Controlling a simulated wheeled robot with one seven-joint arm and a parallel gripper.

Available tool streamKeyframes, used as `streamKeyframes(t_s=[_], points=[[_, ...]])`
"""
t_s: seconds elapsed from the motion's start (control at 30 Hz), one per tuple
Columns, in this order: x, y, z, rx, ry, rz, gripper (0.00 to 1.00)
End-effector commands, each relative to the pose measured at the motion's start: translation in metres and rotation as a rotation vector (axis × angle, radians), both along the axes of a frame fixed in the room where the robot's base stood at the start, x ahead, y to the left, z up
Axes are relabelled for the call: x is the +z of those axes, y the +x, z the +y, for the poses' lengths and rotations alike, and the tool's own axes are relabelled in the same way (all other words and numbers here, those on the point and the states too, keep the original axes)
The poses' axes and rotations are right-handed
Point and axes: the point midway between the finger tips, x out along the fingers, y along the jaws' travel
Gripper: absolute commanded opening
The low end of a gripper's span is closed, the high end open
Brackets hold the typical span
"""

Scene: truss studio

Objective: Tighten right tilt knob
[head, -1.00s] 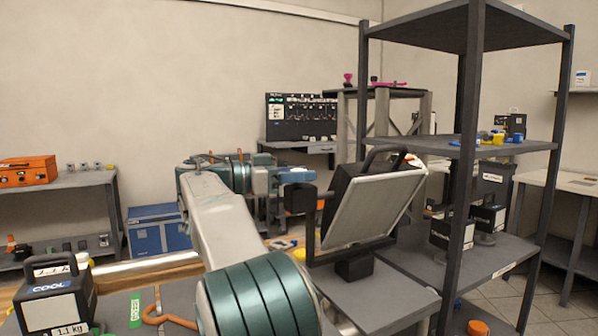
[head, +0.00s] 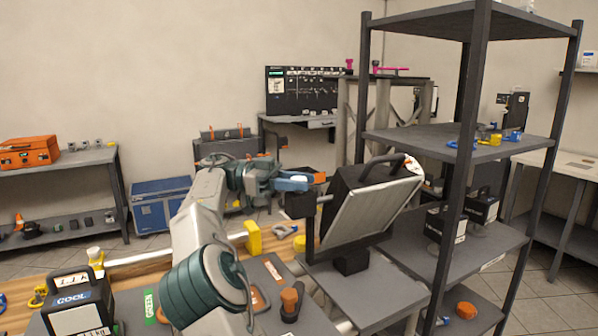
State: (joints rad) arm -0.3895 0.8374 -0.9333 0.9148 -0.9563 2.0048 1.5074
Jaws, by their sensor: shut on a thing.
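A lamp panel (head: 372,216) with a black housing and top handle stands on a yoke at the centre right, leaning back. The yoke's left arm (head: 311,228) rises beside it, with a black block (head: 299,205) at its upper end. My gripper (head: 308,180) is at this upper end, just above the block, with my arm reaching in from the lower left. Its jaws are closed at the tilt knob, which is largely hidden by the fingers and too small to make out. A small orange patch shows at the fingertips.
The lamp stands on a grey shelf surface (head: 370,290). A dark rack (head: 468,160) rises close to its right. On the bench in front are a COOL-labelled block (head: 75,308), a yellow block (head: 254,238) and an orange-topped knob piece (head: 290,300). A blue cabinet (head: 158,210) stands behind.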

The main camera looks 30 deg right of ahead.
Motion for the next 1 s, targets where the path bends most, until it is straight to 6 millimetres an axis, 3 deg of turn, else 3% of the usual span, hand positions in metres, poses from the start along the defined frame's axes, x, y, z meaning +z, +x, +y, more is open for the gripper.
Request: streamKeyframes(t_s=[0.6, 0.63, 0.7, 1.0], points=[[0.0002, -0.0006, -0.0008, -0.032, 0.0, 0.0, 0.11], [0.0002, -0.0006, -0.0008, -0.032, 0.0, 0.0, 0.4], [0.0002, -0.0006, -0.0008, -0.031, 0.0, 0.0, 0.55], [0.0005, 0.0, 0.0001, -0.03, 0.0, 0.0, 0.55]])
